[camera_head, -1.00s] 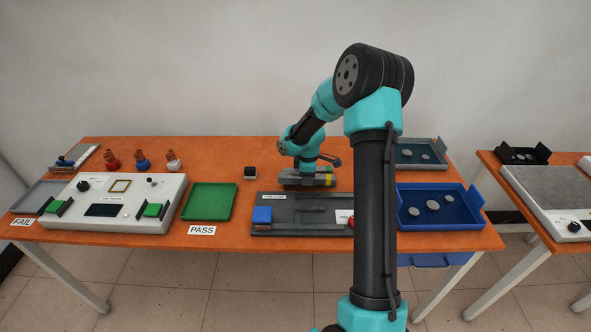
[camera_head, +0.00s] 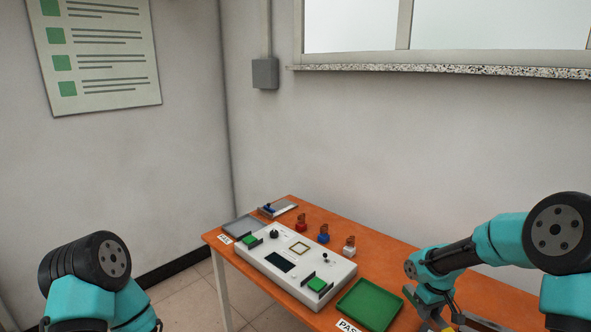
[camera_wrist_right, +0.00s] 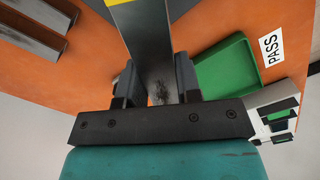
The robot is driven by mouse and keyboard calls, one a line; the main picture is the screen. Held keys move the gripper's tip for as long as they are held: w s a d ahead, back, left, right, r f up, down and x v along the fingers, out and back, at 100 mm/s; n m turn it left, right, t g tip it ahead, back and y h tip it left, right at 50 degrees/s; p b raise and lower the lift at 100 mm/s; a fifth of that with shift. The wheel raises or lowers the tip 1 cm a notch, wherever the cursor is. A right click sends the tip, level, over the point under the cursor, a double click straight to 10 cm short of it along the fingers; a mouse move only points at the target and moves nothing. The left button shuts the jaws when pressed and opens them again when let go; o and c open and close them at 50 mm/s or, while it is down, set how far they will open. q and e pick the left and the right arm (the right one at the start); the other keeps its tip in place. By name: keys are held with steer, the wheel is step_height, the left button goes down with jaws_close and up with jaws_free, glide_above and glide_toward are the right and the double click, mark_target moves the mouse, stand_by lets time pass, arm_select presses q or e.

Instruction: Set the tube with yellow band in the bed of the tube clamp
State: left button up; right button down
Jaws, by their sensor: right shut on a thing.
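The tube with the yellow band (camera_wrist_right: 143,38) is a grey metal piece in the right wrist view, with yellow showing at its top edge. My right gripper (camera_wrist_right: 157,82) is shut on it, one finger on each side. In the head view the right gripper (camera_head: 443,312) is over the table at the lower right, with a bit of yellow at the frame's bottom edge. A grey plate with a blue handle (camera_head: 278,208), possibly the tube clamp, lies at the table's far left corner, well away from the gripper. Its bed is too small to make out. My left gripper is out of view.
A white instrument box (camera_head: 295,262) with green pads lies on the orange table. A green tray (camera_head: 371,305) is beside it, near the right gripper. Red, blue and white coil-topped pieces (camera_head: 323,234) stand behind the box. A grey tray (camera_head: 243,226) is at the left end.

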steer(key=w+a+r+m, duration=0.1)
steer(key=a+r+m, duration=0.1)
steer(key=a, duration=0.7)
steer(key=w+a+r+m, duration=0.1)
steer(key=a+m, duration=0.3)
steer(key=a, duration=0.6)
steer(key=shift+w+r, duration=0.15)
steer(key=shift+r, duration=0.65)
